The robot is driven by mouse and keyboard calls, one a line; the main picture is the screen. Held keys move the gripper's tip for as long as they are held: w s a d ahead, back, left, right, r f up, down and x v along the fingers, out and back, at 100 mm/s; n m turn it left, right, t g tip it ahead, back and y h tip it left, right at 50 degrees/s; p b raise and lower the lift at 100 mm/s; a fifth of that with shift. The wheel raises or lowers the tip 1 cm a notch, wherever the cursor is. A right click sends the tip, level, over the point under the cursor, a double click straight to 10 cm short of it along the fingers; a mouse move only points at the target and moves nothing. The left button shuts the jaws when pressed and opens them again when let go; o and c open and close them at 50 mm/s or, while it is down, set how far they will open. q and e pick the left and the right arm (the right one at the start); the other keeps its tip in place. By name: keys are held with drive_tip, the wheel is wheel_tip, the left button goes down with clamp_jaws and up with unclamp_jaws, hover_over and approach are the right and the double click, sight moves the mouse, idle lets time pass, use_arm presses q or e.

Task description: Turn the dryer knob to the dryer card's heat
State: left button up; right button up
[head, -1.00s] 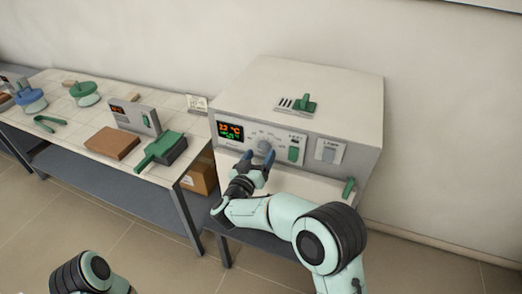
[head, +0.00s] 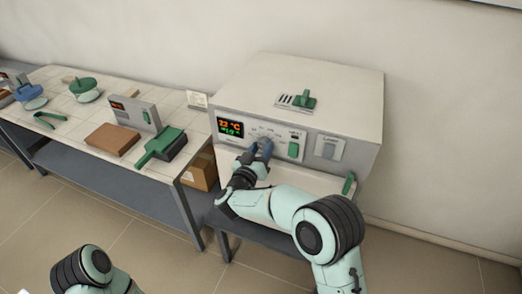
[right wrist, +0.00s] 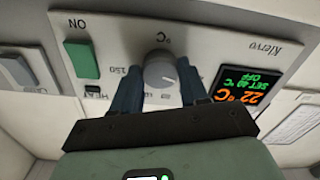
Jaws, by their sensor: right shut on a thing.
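The dryer (head: 345,95) is a large pale box with a grey front panel. Its round grey knob (right wrist: 160,70) has a printed scale around it, and the panel display (right wrist: 240,92) reads 22 °C, with SET 40 °C and OFF in green. My right gripper (head: 264,149) is shut on the knob, with one blue finger on each side of it in the right wrist view (right wrist: 160,84). A small white card (head: 197,99) stands on the table left of the dryer; its writing is too small to read. My left gripper is out of view.
A green switch (head: 294,150) and a grey switch (head: 329,148) sit right of the knob. The tiled table (head: 75,129) at left holds a brown block (head: 112,140), a green-handled brush (head: 165,147) and a small display unit (head: 135,112).

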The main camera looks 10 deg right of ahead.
drive_tip(key=shift+f+m, duration=0.1)
drive_tip(key=shift+m, duration=0.2)
drive_tip(key=m+b, duration=0.8)
drive_tip(key=m, duration=0.1)
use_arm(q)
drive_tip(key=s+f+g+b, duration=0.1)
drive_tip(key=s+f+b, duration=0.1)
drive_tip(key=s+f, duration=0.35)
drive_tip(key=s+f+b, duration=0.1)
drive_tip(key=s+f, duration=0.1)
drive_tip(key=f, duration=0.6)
use_arm(e)
drive_tip(key=m, duration=0.3)
drive_tip(key=shift+m, duration=0.4)
drive_tip(key=m+b, duration=0.3)
drive_tip(key=m, duration=0.1)
drive_tip(key=shift+m+b, duration=0.3)
drive_tip(key=shift+b, duration=0.1)
drive_tip(key=m+b, duration=0.3)
drive_tip(key=m, duration=0.1)
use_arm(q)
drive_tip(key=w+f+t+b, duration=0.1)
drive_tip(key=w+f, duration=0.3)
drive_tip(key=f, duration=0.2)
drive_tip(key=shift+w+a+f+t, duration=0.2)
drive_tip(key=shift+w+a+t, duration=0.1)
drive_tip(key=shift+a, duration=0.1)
use_arm(e)
drive_tip(key=shift+m, duration=0.9)
